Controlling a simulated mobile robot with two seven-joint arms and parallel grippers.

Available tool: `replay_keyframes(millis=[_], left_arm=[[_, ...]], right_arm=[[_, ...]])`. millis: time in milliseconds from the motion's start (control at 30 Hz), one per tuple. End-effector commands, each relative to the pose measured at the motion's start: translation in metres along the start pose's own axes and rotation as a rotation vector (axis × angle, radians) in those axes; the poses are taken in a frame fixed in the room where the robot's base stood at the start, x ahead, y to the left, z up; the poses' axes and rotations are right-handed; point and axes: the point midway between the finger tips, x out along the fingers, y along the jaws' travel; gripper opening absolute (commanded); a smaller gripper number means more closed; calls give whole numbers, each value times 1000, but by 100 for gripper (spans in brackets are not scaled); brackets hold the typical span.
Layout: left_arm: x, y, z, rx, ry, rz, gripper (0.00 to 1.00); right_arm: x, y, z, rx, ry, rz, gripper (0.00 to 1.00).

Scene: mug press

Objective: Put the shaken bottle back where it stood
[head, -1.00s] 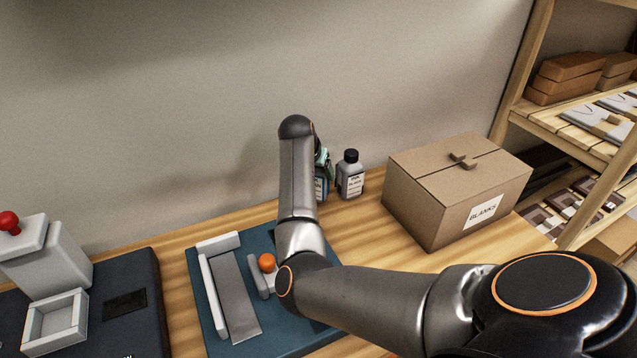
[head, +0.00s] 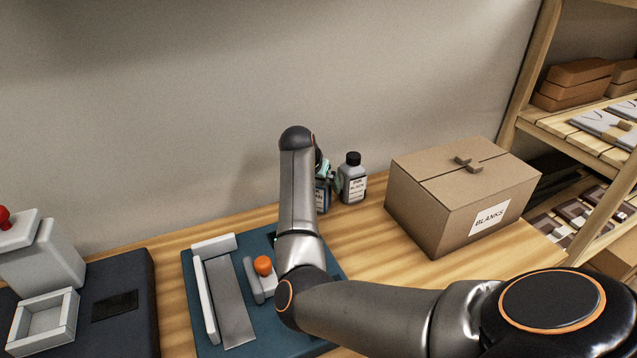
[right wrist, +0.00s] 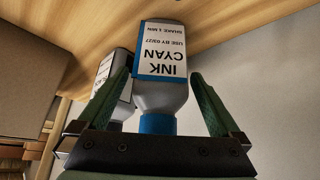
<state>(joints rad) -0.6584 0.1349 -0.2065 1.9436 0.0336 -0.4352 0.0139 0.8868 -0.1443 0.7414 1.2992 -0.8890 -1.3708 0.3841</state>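The cyan ink bottle (right wrist: 160,55), with a white label and blue cap, appears upside down in the right wrist view and seems to stand on the wooden table. In the head view, only a strip of it (head: 322,198) shows beside my right arm. My right gripper (right wrist: 160,78) is open around the bottle, one green finger on each side, with narrow gaps visible. In the head view the gripper (head: 331,180) is mostly hidden behind the arm. The black ink bottle (head: 352,180) stands upright just right of it. My left gripper is out of view.
A cardboard box (head: 460,195) labelled BLANKS stands to the right. A blue base (head: 205,335) with an orange knob (head: 263,265) lies in front, partly under my arm. A grey press with a red knob (head: 3,216) is at left. The wall (head: 200,120) is behind.

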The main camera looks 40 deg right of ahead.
Motion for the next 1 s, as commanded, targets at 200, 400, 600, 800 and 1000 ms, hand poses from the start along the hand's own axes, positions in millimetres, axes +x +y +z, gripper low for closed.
replay_keyframes(millis=[200,400,600,800,1000], left_arm=[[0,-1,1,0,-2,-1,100],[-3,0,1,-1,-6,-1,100],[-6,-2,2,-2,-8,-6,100],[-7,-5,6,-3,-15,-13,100],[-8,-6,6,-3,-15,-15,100]], right_arm=[[-1,0,-1,1,1,0,100],[-27,-1,-3,0,2,-1,100],[-72,-1,-3,2,3,-3,100],[-107,-1,-3,1,1,-2,100],[-123,0,-3,0,1,1,100]])
